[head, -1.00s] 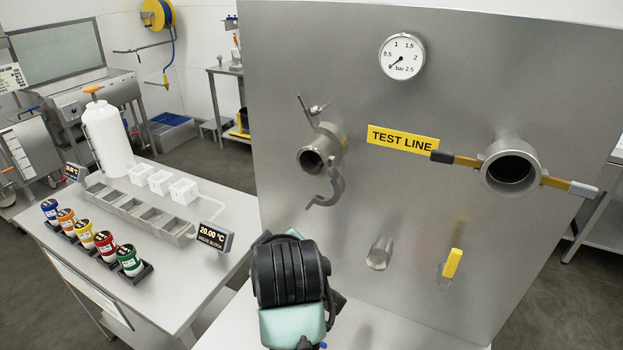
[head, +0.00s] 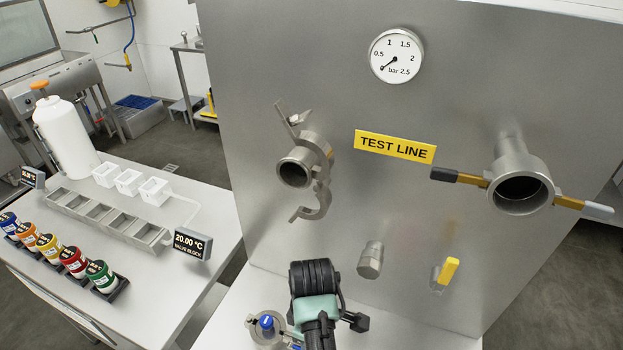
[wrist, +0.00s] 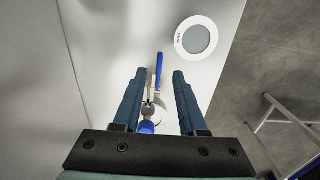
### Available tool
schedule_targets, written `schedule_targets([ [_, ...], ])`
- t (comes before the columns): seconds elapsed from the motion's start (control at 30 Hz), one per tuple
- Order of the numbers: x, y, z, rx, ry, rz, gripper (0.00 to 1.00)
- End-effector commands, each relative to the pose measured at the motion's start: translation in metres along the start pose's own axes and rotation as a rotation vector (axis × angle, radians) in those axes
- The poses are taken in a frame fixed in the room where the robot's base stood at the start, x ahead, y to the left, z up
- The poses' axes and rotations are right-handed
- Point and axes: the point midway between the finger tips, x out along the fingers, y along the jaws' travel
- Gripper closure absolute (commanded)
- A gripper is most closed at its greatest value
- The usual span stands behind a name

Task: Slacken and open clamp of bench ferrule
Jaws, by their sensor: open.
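A steel ring-shaped fitting, apparently the bench ferrule with its clamp (head: 252,331), stands on the bench at the bottom of the head view. A blue knob (head: 267,321) shows on it, and my arm partly covers it. In the wrist view my gripper (wrist: 159,72) is open, its two dark-blue fingers apart. Between the fingers, near the palm, are a blue knob (wrist: 146,127) and a small metal piece (wrist: 148,106); nothing appears gripped. The ferrule is mostly hidden there. In the head view my fingertips are hidden.
A blue-handled item (wrist: 159,70) and a white ring-shaped disc (wrist: 196,40) are on the bench. Behind stands a steel panel with a gauge (head: 396,55), an open clamp (head: 312,200) on a pipe, a large port (head: 521,190) and a yellow-handled valve (head: 449,270).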

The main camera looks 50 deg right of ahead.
Motion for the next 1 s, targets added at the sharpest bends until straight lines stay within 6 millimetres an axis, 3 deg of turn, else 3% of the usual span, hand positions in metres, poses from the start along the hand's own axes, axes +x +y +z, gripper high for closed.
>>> schedule_targets([
  [0.1, 0.019, -0.001, 0.000, 0.000, -0.001, -0.003, 0.59],
  [0.3, 0.037, 0.000, -0.001, 0.000, 0.000, 0.001, 0.59],
  [0.63, 0.041, 0.000, -0.001, 0.000, 0.001, 0.002, 0.59],
  [0.87, 0.041, 0.000, -0.001, 0.000, 0.001, 0.002, 0.98],
  [1.0, 0.041, 0.000, -0.001, 0.000, 0.001, 0.002, 1.00],
])
